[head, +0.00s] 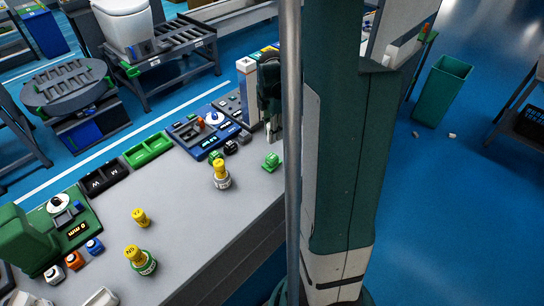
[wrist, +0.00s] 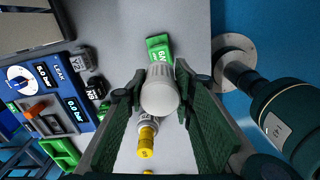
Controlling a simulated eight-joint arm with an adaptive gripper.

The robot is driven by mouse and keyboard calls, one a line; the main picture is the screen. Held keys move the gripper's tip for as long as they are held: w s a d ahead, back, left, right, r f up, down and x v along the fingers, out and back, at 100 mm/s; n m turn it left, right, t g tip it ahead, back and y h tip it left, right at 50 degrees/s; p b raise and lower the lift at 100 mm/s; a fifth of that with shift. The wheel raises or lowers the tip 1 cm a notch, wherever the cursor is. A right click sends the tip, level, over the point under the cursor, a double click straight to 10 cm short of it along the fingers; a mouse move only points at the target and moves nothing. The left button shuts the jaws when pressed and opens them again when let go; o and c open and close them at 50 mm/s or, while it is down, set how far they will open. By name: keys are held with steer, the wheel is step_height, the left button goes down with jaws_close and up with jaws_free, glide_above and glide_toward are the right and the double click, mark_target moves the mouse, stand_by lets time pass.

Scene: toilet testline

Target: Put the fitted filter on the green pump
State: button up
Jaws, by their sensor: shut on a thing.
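My gripper (wrist: 160,98) is shut on a white, round-ended filter (wrist: 160,88) with a ribbed side. The small green block (wrist: 158,46), which looks like the green pump, lies just beyond the filter in the wrist view and is partly covered by it. I cannot tell whether the two touch. In the head view the green block (head: 271,162) sits on the grey bench near its right edge. My gripper (head: 272,132) points down above and behind it there, and the held filter cannot be made out.
A yellow-capped bottle (head: 221,174) stands on the bench, and shows in the wrist view (wrist: 147,138). Dark blocks (head: 231,147) and a blue gauge panel (head: 200,130) stand behind. Another yellow-capped bottle (head: 140,260) stands at front. The bench middle (head: 190,225) is clear.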

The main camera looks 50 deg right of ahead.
glide_above(272, 156)
steer(key=shift+f, duration=2.9)
steer(key=shift+f, duration=0.1)
steer(key=shift+f+b, duration=0.3)
steer(key=shift+f, duration=1.7)
steer(key=shift+f, duration=0.15)
steer(key=o, duration=0.9)
